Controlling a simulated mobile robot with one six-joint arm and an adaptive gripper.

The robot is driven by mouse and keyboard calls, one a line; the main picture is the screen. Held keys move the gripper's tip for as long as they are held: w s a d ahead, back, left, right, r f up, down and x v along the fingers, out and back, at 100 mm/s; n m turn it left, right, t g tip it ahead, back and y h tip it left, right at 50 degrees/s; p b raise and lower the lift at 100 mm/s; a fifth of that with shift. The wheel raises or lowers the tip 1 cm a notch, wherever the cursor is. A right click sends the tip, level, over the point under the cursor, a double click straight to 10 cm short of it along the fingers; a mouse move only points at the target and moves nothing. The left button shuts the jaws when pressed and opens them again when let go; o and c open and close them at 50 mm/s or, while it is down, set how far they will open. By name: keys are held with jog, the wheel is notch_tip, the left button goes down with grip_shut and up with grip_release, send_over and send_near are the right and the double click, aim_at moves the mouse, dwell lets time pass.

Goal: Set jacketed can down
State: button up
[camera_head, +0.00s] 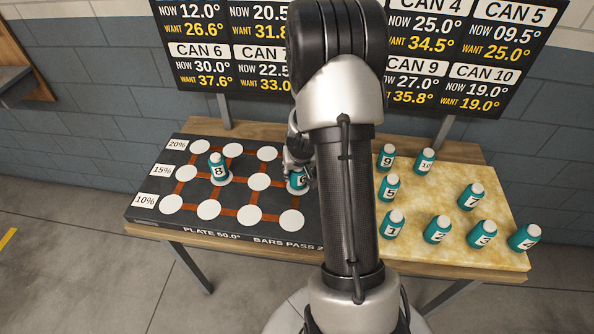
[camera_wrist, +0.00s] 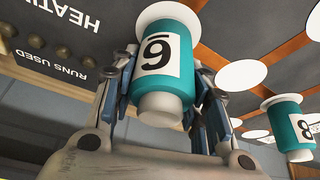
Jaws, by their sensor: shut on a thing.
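My gripper (camera_head: 297,172) is shut on the teal can numbered 6 (camera_head: 298,181), which has a white cap. In the wrist view my gripper's fingers (camera_wrist: 165,88) are on either side of the can 6 (camera_wrist: 158,62), which shows cap-down there because that view is inverted. The can is upright at a white disc (camera_wrist: 168,11) in the middle row, right end, of the dark plate (camera_head: 232,228). Its base appears to meet the disc, but I cannot tell whether its weight rests there. Can 8 (camera_head: 218,170) stands on another middle-row disc; it also shows in the wrist view (camera_wrist: 297,130).
Other numbered cans, such as can 5 (camera_head: 389,188) and can 2 (camera_head: 437,230), stand on the yellowish board (camera_head: 440,262) at right. Several plate discs are bare, including the disc (camera_head: 249,214) in front. A temperature display (camera_head: 470,70) stands behind. My arm hides the middle.

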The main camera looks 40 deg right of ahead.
jog(key=o, duration=1.1)
jog(key=shift+f, duration=0.1)
jog(key=shift+o, duration=0.2)
